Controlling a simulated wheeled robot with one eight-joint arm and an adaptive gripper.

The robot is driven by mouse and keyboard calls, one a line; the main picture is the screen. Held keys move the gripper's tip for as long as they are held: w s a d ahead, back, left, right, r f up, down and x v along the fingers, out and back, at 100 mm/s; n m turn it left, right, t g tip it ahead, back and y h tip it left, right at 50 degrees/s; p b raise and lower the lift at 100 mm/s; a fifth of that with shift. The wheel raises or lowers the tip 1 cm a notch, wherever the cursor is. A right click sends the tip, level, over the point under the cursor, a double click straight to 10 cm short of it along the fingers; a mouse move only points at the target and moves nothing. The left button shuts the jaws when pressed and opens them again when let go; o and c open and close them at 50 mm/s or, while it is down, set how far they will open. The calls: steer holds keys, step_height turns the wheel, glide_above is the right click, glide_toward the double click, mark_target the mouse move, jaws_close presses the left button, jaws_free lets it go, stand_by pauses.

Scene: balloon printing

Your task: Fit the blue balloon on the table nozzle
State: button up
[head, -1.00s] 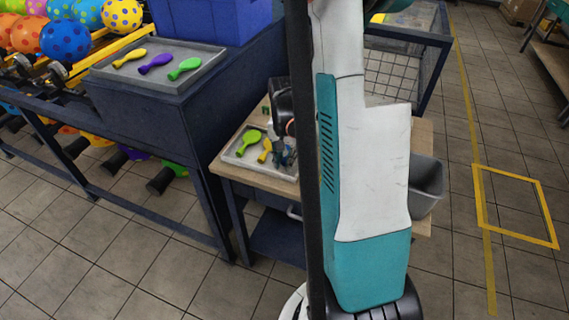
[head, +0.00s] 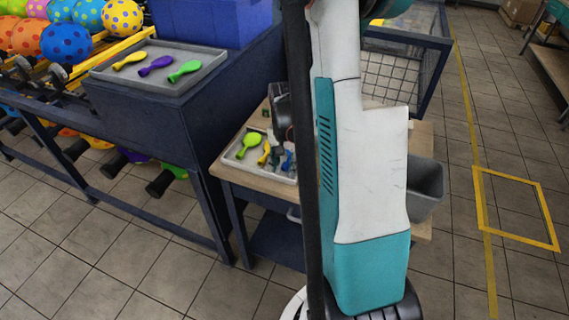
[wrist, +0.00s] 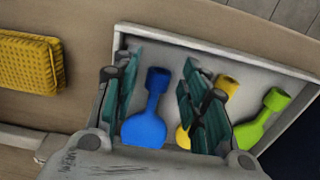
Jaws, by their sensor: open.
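The blue balloon (wrist: 146,122) lies in a light tray (wrist: 215,43) on the small wooden table. It also shows in the head view (head: 288,160), partly covered. In the wrist view my gripper (wrist: 160,62) is open, with one finger on each side of the blue balloon and a gap to both. The blue balloon's neck points away from my palm. A yellow balloon (wrist: 229,85) lies partly behind the right finger, and a green balloon (wrist: 262,118) lies farther right. I cannot make out the table nozzle; my arm hides much of the table in the head view.
A yellow sponge-like block (wrist: 27,63) lies left of the tray. A dark blue bench with a grey tray (head: 205,58) of balloons stands left of the table. A grey bin (head: 425,188) hangs at the table's right side. Open floor lies to the right.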

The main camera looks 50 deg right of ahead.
step_height(320, 180, up, 13)
steer(key=p, duration=0.4)
steer(key=shift+s+d+r, duration=0.15)
steer(key=shift+d+r, duration=0.05)
steer(key=shift+d, duration=0.1)
